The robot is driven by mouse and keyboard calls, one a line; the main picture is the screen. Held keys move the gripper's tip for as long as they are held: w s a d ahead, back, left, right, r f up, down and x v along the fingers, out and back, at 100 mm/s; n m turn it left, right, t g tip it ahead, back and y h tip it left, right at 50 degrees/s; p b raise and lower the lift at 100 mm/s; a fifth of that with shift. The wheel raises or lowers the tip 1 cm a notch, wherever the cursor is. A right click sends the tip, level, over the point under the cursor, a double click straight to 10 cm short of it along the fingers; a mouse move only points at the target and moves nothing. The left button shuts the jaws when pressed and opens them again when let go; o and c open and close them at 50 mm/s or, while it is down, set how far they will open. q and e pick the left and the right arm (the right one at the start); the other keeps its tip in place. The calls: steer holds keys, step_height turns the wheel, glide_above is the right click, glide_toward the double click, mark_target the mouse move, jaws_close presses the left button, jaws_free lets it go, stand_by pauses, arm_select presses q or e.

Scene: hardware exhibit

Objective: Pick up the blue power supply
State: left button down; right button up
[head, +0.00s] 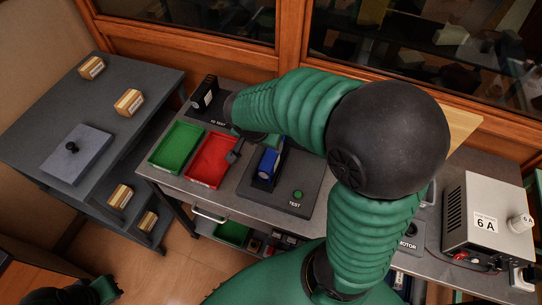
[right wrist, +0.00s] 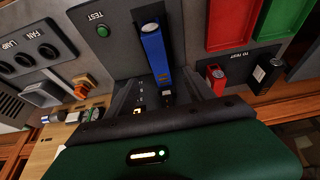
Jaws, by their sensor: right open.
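The blue power supply (head: 268,163) stands upright on the dark TEST pad in the head view. It also shows in the right wrist view (right wrist: 154,50), its lower end close to my right gripper. My right gripper (right wrist: 163,86) is open, its fingers pointing toward the blue supply, one towards each side of it. Whether the fingers touch it I cannot tell. In the head view my own right arm covers much of this gripper.
A red supply (right wrist: 215,77) and a black supply (right wrist: 266,74) stand by the TO TEST label. Green (head: 176,143) and red (head: 211,160) trays lie left of the pad. A green TEST button (head: 298,194) is on the pad.

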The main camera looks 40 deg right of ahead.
mark_target(271, 152)
steer(key=x, duration=0.8)
steer(key=shift+s+d+f+b, duration=0.15)
steer(key=shift+s+d+b, duration=0.1)
steer(key=shift+d+b, duration=0.1)
steer(key=x, duration=0.5)
steer(key=shift+w+f, duration=0.35)
steer(key=shift+f, duration=0.05)
steer(key=shift+c, duration=0.4)
jaws_close()
steer(key=shift+r, duration=0.1)
